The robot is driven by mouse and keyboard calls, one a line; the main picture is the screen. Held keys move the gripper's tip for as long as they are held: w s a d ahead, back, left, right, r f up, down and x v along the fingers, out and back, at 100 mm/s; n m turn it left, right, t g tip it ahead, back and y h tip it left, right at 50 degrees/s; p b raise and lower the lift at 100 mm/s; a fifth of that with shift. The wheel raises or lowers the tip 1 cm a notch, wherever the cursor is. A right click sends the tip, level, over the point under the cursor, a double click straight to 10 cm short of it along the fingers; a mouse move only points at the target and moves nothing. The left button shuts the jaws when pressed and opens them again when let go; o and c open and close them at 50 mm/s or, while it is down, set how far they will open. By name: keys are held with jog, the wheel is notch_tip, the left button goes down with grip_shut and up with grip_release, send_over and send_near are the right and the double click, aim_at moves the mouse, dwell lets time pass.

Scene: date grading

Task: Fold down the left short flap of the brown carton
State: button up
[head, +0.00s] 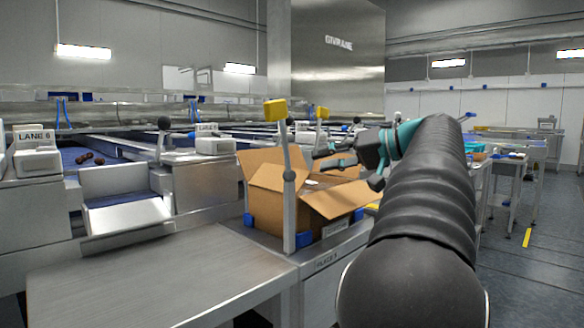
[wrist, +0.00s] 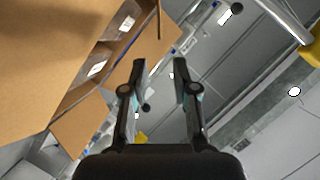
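The brown carton (head: 268,212) stands open on a metal stand in the head view, with its flaps up or splayed outward. Its left short flap (head: 263,175) seems to be the one leaning out at the left, partly behind a grey post. A wide flap (head: 337,199) slopes out at the front right. My gripper (head: 322,159) is above the carton's right side, its fingers apart and empty. In the wrist view the gripper (wrist: 159,70) has a clear gap between its fingertips, and carton cardboard (wrist: 50,50) fills the upper left. I cannot tell whether a finger touches a flap.
A grey post (head: 289,195) with a yellow top (head: 275,110) rises in front of the carton; a second yellow top (head: 322,113) is behind. Blue corner blocks (head: 305,239) sit at the carton's base. A bare steel table (head: 150,280) lies at the front left.

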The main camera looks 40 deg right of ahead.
aim_at(278, 178)
jog(key=x, duration=0.8)
jog(key=shift+w+a+f, duration=0.1)
jog(key=shift+w+a, duration=0.05)
jog(key=shift+w, duration=0.15)
grip_shut()
